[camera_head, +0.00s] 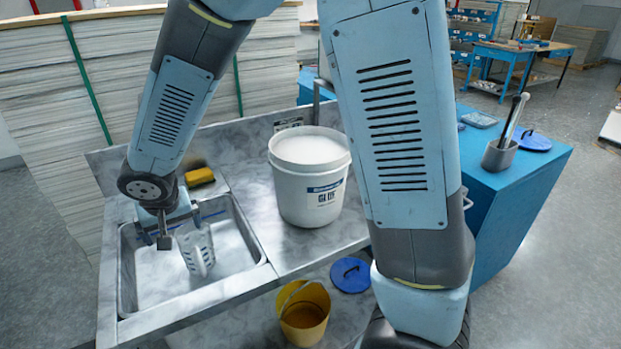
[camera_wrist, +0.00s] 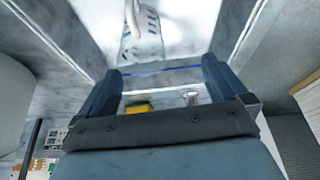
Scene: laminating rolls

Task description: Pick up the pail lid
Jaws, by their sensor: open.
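One lid (camera_head: 350,275) lies low, beside the yellow bucket (camera_head: 304,312) and below the counter. The other lid (camera_head: 532,141) lies on top of the blue cabinet. A white glue pail (camera_head: 310,180) stands on the counter with its white contents visible at the top. My gripper (camera_head: 160,238) is open and empty over the sink, well left of both lids. In the wrist view my gripper (camera_wrist: 163,70) shows two spread fingers; no lid is visible there.
A clear measuring jug (camera_head: 196,250) is in the metal sink (camera_head: 265,258), close to my gripper. A yellow sponge (camera_head: 199,177) lies behind the sink. A grey holder (camera_head: 500,154) with a tool stands on the blue cabinet (camera_head: 505,195). Stacked sheets (camera_head: 40,90) stand behind.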

